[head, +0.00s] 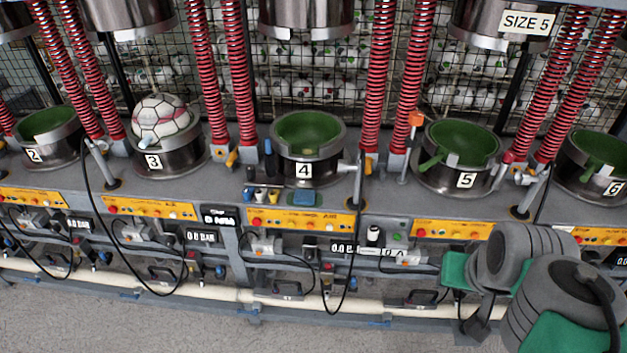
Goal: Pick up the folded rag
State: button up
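A small folded blue cloth, which looks like the rag (307,198), lies flat on the grey bench ledge just in front of the press cup numbered 4. My arm shows at the lower right as thick grey and green links. A dark part at its lower left end looks like my gripper (477,322). It is well to the right of the rag and lower in the picture, apart from it. Its fingers are too small and dark to tell open from shut.
Small bottles (261,195) stand just left of the rag, with dark upright cylinders behind them. Press cup 4 (306,170) rises behind it. A black hose (358,240) hangs to its right. Red springs and yellow control panels line the bench. The grey floor in front is clear.

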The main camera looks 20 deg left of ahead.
aim_at(300, 197)
jog(key=i, duration=1.15)
jog(key=u, duration=3.6)
